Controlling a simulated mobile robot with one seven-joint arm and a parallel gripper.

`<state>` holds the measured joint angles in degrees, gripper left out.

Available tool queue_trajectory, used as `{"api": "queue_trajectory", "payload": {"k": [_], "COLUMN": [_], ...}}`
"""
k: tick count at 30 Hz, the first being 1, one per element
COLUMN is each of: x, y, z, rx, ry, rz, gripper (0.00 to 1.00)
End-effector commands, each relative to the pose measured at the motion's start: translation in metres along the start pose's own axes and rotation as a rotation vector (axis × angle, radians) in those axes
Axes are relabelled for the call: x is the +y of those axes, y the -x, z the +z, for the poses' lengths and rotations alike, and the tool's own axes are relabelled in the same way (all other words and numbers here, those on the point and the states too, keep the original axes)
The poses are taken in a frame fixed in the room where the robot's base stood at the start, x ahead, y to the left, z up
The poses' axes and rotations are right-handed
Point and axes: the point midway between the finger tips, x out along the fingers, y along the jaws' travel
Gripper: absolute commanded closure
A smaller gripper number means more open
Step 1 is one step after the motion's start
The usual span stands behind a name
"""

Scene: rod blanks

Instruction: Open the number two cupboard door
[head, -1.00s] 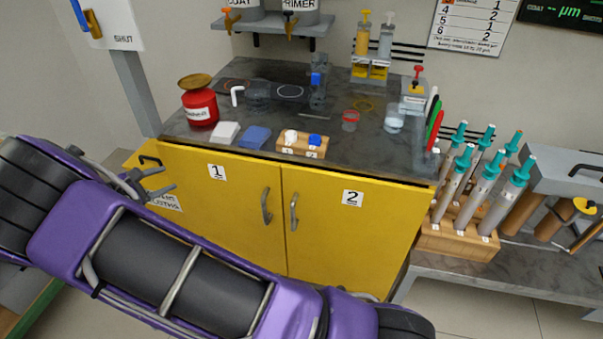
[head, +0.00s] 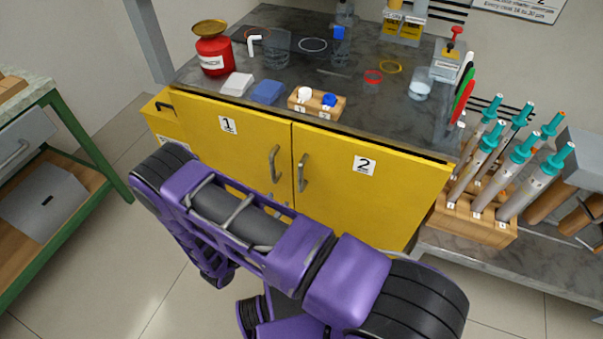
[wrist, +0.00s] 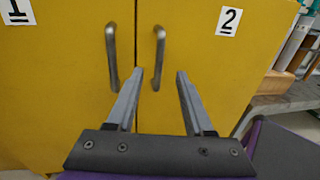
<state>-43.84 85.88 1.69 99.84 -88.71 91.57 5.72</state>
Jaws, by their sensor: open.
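The number two door (head: 372,195) is the right yellow door of the cupboard, marked with a white "2" label, and it is shut. Its grey bar handle (head: 303,173) stands upright near the door's left edge. In the wrist view, the door two handle (wrist: 158,58) lies ahead, between the lines of my open fingers. My gripper (wrist: 158,82) is open and empty, apart from the handle as far as I can tell. The number one door's handle (wrist: 112,57) is just left of it. In the head view, my arm hides most of the gripper and the doors' lower part.
The number one door (head: 225,150) is shut on the left. The grey worktop (head: 350,105) above carries a red can (head: 213,55), a wooden cap holder (head: 316,103) and cups. A wooden rack of syringes (head: 470,215) stands right of the cupboard. A green-framed bench (head: 75,130) is at left.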

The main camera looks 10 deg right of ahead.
Motion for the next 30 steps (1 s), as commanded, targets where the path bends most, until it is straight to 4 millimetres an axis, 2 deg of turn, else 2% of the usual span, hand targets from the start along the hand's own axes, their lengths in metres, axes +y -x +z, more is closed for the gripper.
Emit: {"api": "queue_trajectory", "payload": {"k": [1, 9, 15, 21, 30], "x": [-0.001, -0.001, -0.001, 0.0, 0.0], "y": [-0.013, -0.072, -0.109, -0.129, -0.133], "z": [0.0, 0.0, 0.0, 0.0, 0.0], "rx": [-0.001, -0.001, 0.0, 0.0, 0.0], "ry": [0.0, -0.001, -0.001, -0.002, -0.001], "rz": [-0.006, -0.006, -0.004, -0.003, -0.001], "gripper": [0.48, 0.48, 0.48, 0.48, 0.48]}}
